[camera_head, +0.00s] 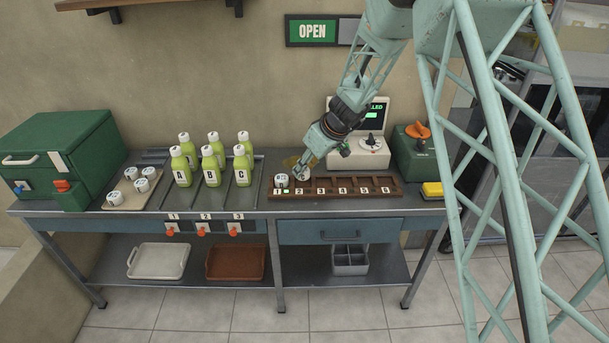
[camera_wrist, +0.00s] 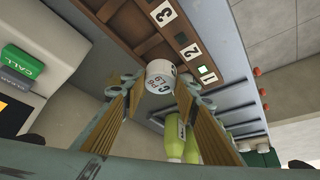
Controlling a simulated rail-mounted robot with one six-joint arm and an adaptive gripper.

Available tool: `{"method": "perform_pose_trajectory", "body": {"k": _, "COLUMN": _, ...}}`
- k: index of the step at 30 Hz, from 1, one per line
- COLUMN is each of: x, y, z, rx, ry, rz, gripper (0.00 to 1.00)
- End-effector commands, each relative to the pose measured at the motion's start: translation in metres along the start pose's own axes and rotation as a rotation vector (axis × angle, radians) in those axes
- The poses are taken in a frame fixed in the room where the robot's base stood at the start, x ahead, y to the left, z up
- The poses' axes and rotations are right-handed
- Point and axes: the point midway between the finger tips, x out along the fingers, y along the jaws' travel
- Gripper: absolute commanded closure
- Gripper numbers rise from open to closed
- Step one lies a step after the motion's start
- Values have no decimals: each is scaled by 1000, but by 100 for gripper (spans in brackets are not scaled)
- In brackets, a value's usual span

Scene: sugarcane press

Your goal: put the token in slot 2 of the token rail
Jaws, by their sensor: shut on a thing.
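The token (camera_wrist: 160,76) is a small white cylinder with dark lettering, held between the fingers of my gripper (camera_wrist: 160,88). In the head view my gripper (camera_head: 300,166) points down at the left part of the token rail, with the token (camera_head: 304,174) at its tips, at or just above slot 2. I cannot tell whether it touches the slot floor. The token rail (camera_head: 345,194) is a brown wooden strip with numbered compartments; it also shows in the wrist view (camera_wrist: 122,18). Another white token (camera_head: 281,181) stands in slot 1, beside the held one. A green square glows by label 1.
Several white tokens stand on a tray (camera_head: 118,205) at left. Green bottles (camera_head: 212,165) stand in lanes left of the rail. A register (camera_head: 365,153) and a green box (camera_head: 413,155) stand behind it. A yellow sponge-like block (camera_head: 432,190) lies at right. The rail's right slots look empty.

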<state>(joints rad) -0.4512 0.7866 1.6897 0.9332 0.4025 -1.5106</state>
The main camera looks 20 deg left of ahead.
Motion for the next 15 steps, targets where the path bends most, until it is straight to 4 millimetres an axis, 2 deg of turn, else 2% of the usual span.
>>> {"method": "perform_pose_trajectory", "body": {"k": 10, "x": 1, "y": 0, "z": 0, "rx": 0, "ry": 0, "rz": 0, "gripper": 81}}
{"method": "perform_pose_trajectory", "body": {"k": 15, "x": 10, "y": 0, "z": 6, "rx": 1, "ry": 0, "rz": -1, "gripper": 81}}
